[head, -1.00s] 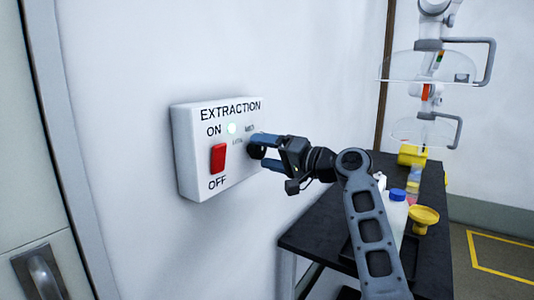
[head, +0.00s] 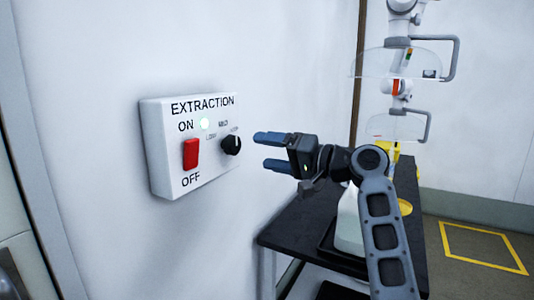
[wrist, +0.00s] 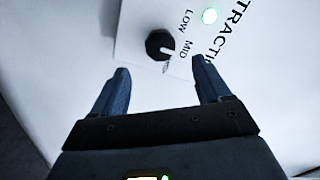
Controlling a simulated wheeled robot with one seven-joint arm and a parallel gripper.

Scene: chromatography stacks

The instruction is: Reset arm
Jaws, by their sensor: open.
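My gripper (head: 263,150) is open and empty, its two blue fingers pointing left at the extraction control box (head: 158,170) on the wall. The black knob (head: 231,145) on the box's right side is just beyond the fingertips, with a gap between. In the wrist view the knob (wrist: 160,44) lies ahead of and between the spread fingers (wrist: 160,88). Its white mark points toward the lower right, near the label past MID. The red switch (head: 190,154) is left of the knob. The light (head: 204,123) above glows pale green-white.
A black table (head: 290,222) stands below and behind my arm, with a pale bottle (head: 348,225) on it partly hidden by the arm. Clear extraction hoods (head: 400,64) hang at the back right. A yellow floor outline (head: 484,247) lies at the right.

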